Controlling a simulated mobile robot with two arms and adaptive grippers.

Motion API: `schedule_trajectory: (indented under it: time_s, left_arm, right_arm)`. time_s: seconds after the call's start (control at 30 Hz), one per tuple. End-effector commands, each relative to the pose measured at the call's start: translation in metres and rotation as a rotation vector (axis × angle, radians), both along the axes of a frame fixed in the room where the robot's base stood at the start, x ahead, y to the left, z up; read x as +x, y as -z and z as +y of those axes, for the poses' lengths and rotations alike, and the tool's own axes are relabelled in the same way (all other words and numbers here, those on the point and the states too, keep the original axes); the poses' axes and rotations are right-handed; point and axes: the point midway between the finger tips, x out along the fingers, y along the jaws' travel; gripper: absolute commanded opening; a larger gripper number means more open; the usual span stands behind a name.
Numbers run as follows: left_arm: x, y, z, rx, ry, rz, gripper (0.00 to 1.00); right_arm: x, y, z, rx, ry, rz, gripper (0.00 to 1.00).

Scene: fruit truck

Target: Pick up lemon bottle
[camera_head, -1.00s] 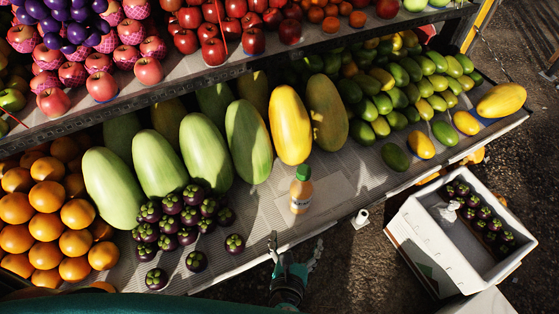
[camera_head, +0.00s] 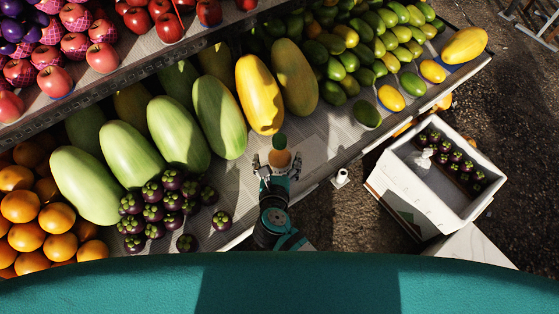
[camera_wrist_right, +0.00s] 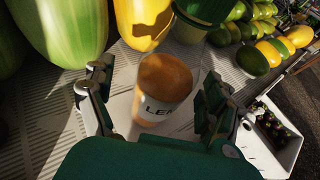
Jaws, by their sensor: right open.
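The lemon bottle (camera_head: 279,159), with an orange body and green cap, stands on the grey shelf in the head view. In the right wrist view the bottle (camera_wrist_right: 163,84) shows a white label with dark letters, and its green cap is near the top edge. My right gripper (camera_head: 278,165) is open at the near side of the bottle, with one finger on each side. In the right wrist view the bottle is between the spread fingers of the right gripper (camera_wrist_right: 160,75), with gaps visible on both sides. My left gripper is out of view.
A yellow papaya (camera_head: 260,94) and a green melon (camera_head: 219,117) lie just behind the bottle. Mangosteens (camera_head: 165,208) sit to the left. The shelf (camera_head: 325,142) is bare to the right. A white crate (camera_head: 409,189) stands beyond the shelf edge.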

Motion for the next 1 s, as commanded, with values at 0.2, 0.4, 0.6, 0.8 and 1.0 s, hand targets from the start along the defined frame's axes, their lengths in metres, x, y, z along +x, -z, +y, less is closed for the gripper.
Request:
schedule_trajectory:
  time_s: [0.2, 0.4, 0.6, 0.8, 1.0]
  left_arm:
    - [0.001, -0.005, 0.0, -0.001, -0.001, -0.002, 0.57]
    - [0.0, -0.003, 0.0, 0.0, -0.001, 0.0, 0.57]
    - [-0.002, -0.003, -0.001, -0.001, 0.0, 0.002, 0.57]
    - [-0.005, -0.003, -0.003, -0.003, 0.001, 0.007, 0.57]
    - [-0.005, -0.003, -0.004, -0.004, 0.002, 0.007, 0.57]
  right_arm:
    - [0.028, 0.007, -0.008, -0.001, 0.002, -0.001, 0.87]
    - [0.047, 0.016, -0.008, 0.0, 0.0, 0.0, 0.87]
    - [0.048, 0.017, -0.008, 0.001, -0.001, 0.0, 0.87]
    - [0.047, 0.017, -0.008, 0.001, -0.001, 0.0, 0.66]
    - [0.047, 0.017, -0.008, 0.001, -0.001, 0.0, 0.4]
